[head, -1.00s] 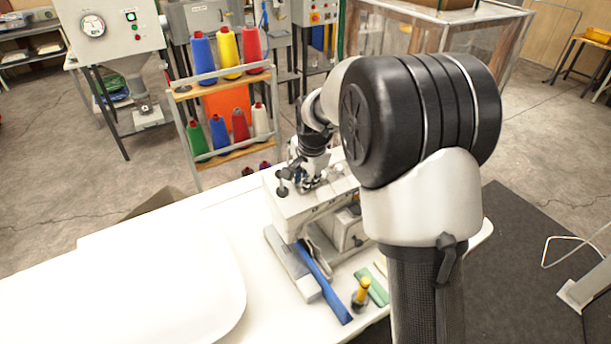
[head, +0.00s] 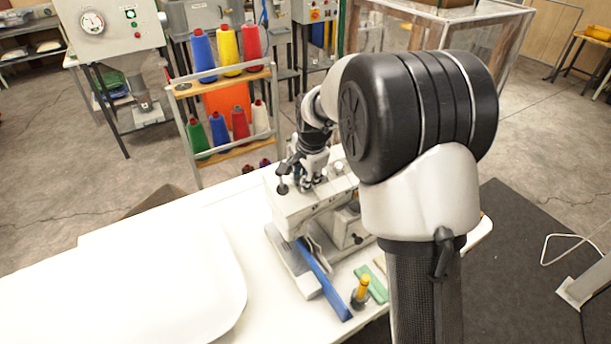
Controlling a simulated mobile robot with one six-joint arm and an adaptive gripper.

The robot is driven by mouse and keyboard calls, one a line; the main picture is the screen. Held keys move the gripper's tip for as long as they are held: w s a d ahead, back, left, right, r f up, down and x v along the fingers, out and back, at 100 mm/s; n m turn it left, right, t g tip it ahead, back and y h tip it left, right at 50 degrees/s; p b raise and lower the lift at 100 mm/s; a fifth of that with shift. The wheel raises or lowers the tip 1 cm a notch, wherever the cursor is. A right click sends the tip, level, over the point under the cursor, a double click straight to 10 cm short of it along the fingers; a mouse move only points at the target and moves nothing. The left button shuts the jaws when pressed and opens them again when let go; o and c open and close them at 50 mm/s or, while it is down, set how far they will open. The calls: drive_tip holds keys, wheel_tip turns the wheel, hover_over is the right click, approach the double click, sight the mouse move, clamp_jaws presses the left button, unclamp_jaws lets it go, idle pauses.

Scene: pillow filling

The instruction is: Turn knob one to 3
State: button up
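The sewing machine (head: 310,205) stands on the white table, a pale grey body with small knobs along its top. A dark knob (head: 282,187) shows at its left end, and a pale knob (head: 338,168) shows further right. I cannot read any number marks, so I cannot tell which is knob one. My gripper (head: 308,180) is small and dark at the machine's top, between these two knobs. It points down. Its fingertips blend with the machine, and I cannot tell whether they touch a knob, or are open or shut.
A large white pillow shape (head: 170,285) lies on the table at left. A thread rack (head: 187,120) stands behind. My arm hides the right side.

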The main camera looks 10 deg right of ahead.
drive_tip(key=shift+r, duration=0.1)
drive_tip(key=v, duration=1.2)
drive_tip(key=s+f+n+b, duration=0.2)
drive_tip(key=s+n+b, duration=0.55)
drive_tip(key=s, duration=1.05)
drive_tip(key=s+f+n+b, duration=0.5)
drive_tip(key=s+f, duration=0.4)
drive_tip(key=s, duration=0.5)
drive_tip(key=shift+s+f+n+t, duration=0.25)
drive_tip(key=shift+n+t, duration=0.15)
drive_tip(key=shift+n, duration=0.25)
